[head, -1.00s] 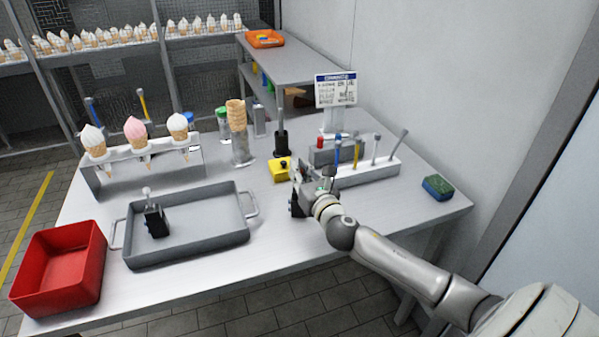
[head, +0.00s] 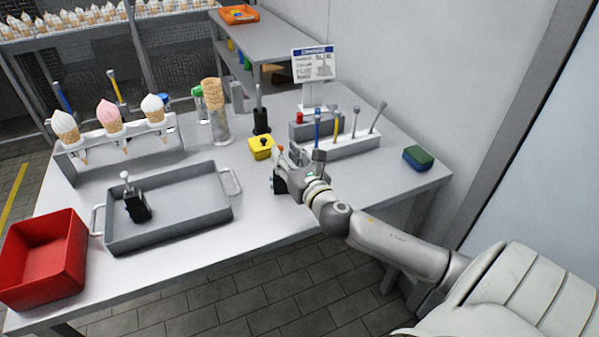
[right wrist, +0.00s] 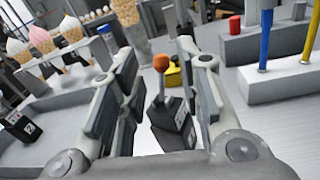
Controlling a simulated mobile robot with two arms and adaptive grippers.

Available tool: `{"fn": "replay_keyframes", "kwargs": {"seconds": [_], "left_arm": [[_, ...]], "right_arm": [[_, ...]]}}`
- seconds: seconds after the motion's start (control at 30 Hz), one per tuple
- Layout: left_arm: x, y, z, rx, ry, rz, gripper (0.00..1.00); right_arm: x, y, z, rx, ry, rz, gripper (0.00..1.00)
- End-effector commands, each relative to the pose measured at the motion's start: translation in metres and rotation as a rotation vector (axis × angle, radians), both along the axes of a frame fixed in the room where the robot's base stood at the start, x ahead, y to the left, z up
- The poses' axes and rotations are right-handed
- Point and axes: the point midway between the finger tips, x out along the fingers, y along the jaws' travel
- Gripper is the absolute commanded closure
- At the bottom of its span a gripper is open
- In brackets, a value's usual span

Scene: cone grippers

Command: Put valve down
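A black valve with an orange ball on its lever (right wrist: 170,118) is between the fingers of my right gripper (right wrist: 157,55) in the right wrist view. The fingers are spread, with a clear gap on the valve's left side. In the head view the right gripper (head: 290,165) partly hides this valve (head: 279,184), which appears to stand on the table (head: 280,215) near its front edge. A second valve with a white ball (head: 136,205) is in the grey tray (head: 205,222). A third black valve (head: 261,121) with a grey lever stands further back. My left gripper is out of view.
A yellow box (head: 262,148) is just behind the right gripper. Table between tray and gripper is clear.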

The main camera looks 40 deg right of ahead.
Motion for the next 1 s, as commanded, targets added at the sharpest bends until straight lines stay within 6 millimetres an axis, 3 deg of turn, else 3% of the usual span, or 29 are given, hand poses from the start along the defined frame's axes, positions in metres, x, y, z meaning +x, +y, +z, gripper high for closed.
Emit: {"fn": "replay_keyframes", "kwargs": {"seconds": [0.3, 0.5, 1.0], "left_arm": [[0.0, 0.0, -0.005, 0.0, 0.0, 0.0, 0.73], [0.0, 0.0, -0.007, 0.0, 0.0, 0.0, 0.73], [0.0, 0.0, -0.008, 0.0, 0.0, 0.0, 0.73]], "right_arm": [[-0.051, 0.009, -0.001, -0.001, 0.002, 0.001, 0.67], [-0.07, 0.012, -0.001, 0.001, 0.001, 0.001, 0.67], [-0.077, 0.013, 0.001, 0.0, -0.001, 0.001, 0.67]]}}
